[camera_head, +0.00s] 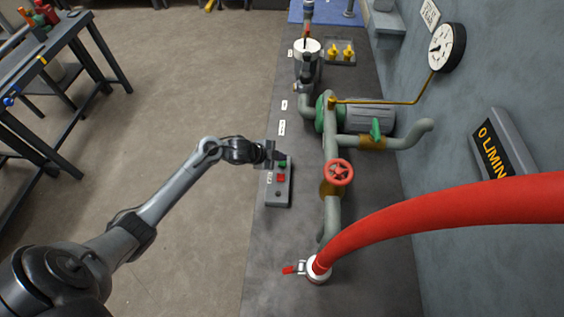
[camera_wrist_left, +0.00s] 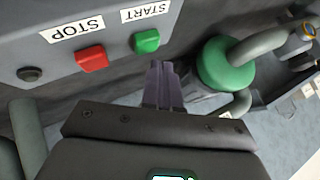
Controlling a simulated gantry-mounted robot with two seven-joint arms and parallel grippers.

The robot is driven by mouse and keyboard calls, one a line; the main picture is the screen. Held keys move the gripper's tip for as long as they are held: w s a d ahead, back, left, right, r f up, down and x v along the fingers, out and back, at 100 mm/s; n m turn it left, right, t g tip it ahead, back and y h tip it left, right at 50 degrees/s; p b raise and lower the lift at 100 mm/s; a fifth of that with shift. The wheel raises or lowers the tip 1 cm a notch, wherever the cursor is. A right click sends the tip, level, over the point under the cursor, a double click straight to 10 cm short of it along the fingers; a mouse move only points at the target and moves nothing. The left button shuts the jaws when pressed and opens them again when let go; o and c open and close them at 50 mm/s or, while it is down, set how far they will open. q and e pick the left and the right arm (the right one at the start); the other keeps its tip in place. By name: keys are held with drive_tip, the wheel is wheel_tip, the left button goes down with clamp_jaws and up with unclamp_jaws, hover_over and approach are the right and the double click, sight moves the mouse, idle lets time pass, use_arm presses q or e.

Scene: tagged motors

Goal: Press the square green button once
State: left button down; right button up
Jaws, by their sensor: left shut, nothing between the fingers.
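A grey control box (camera_head: 278,195) stands on the dark bench and carries the square green button (camera_head: 283,164). In the left wrist view, the green button (camera_wrist_left: 147,41) sits beside the START label (camera_wrist_left: 145,11). My left gripper (camera_head: 279,154) is shut and empty at the far end of the box, close to the green button. Its fingertips (camera_wrist_left: 160,68) show just below the green button in the wrist view, apart from it in the picture. The green button stands out from the panel. My right gripper is not in view.
A red button (camera_wrist_left: 92,58) with a STOP label (camera_wrist_left: 75,27) and a black knob (camera_wrist_left: 30,74) share the panel. A red hose (camera_head: 430,215) crosses the lower right.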

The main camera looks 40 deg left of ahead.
sight(280, 165)
use_arm(q)
drive_tip(key=shift+f, duration=0.2)
idle(0.5)
drive_tip(key=shift+f, duration=0.25)
drive_tip(key=shift+f+b, duration=0.3)
drive_tip(key=shift+f, duration=0.2)
idle(0.7)
drive_tip(key=shift+r, duration=0.1)
drive_tip(key=shift+r+p, duration=0.8)
drive_tip(key=shift+p, duration=0.2)
drive_tip(key=shift+r, duration=0.15)
wheel_tip(280, 165, up, 5)
drive_tip(key=p, duration=0.5)
idle(0.7)
